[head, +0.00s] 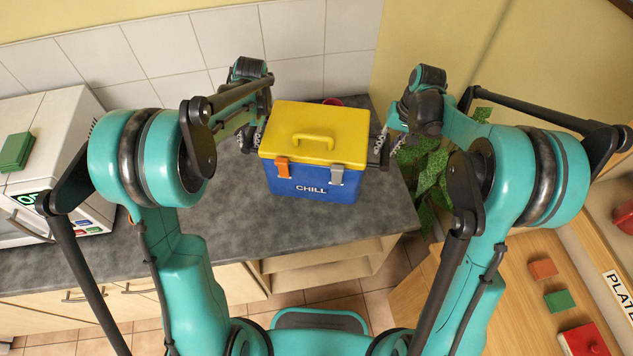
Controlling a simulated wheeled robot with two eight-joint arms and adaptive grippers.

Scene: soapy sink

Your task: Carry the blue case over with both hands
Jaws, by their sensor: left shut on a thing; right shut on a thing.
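The blue case (311,190) has a yellow lid with a handle on top, an orange latch, a grey latch and the word CHILL on its front. It is upright over the right end of the grey counter; I cannot tell whether it touches the counter. My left gripper (256,140) is shut on the case's left side, and my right gripper (381,152) is shut on its right side. The fingertips are partly hidden by the case.
A white appliance (60,130) with a green block (16,151) on top stands at the left. The grey counter (170,240) is clear in front of it. A leafy plant (432,170) is beside the counter's right end. A wooden surface (500,300) at lower right holds coloured blocks.

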